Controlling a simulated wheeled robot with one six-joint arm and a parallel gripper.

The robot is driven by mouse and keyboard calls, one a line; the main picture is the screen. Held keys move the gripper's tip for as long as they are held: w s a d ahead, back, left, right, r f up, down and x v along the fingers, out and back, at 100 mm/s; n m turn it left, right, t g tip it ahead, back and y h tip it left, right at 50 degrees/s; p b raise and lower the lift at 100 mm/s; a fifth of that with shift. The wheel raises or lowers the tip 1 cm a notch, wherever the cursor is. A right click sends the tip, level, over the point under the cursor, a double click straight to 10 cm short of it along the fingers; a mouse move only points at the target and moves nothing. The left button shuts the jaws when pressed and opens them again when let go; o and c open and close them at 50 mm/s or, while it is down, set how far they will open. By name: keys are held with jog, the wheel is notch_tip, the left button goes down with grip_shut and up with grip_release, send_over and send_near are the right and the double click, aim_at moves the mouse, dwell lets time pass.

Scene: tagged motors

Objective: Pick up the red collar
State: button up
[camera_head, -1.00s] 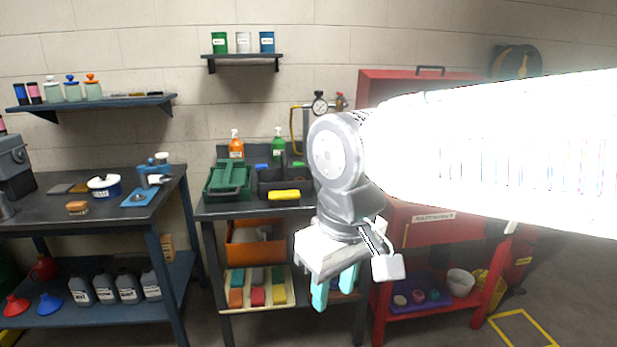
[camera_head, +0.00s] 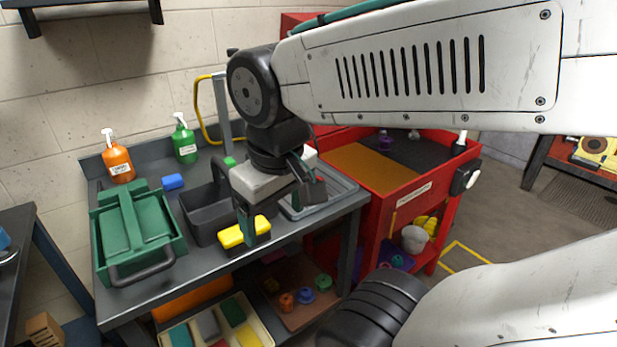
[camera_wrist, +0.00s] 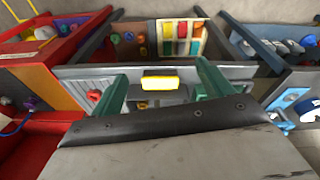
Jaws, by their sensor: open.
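My gripper (camera_head: 280,212) is open and empty above the front of the dark workbench; its green fingers stand wide apart in the wrist view (camera_wrist: 162,90). A small red piece (camera_wrist: 93,95) lies on a grey tray (camera_wrist: 68,76) left of the fingers in the wrist view. In the head view a bit of red (camera_head: 320,180) shows just behind the gripper, on the same tray (camera_head: 347,190). It may be the red collar, but its shape is too small and partly hidden to tell.
A yellow-topped block (camera_head: 246,232) sits at the dark caddy (camera_head: 203,213), close under my gripper. A red cart (camera_head: 405,195) stands right. Round coloured parts lie on a lower shelf tray (camera_head: 300,315).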

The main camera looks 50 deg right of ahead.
jog(key=w+d+f+t+h, duration=0.1)
jog(key=w+d+t+h, duration=0.1)
jog(key=w+d, duration=0.55)
jog(key=w+d+f+t+h, duration=0.15)
jog(key=w+d, duration=0.25)
jog(key=d, duration=0.6)
jog(key=w+d+t+h, duration=0.2)
jog(key=w+d, duration=0.3)
jog(key=d, duration=0.4)
jog(key=d+f+n+t+y, duration=0.1)
jog(key=d+f+t+y, duration=0.2)
jog(key=d+f, duration=0.45)
jog(key=s+f+t+y, duration=0.1)
jog(key=s+f+y, duration=0.1)
jog(key=s+f+n+y, duration=0.1)
jog(key=s+f+y, duration=0.2)
jog(key=shift+f+t, duration=0.1)
jog(key=shift+t, duration=0.25)
jog(key=shift+a+f, duration=0.1)
jog(key=shift+f, duration=0.05)
jog(key=x, duration=0.7)
jog(key=shift+w, duration=0.25)
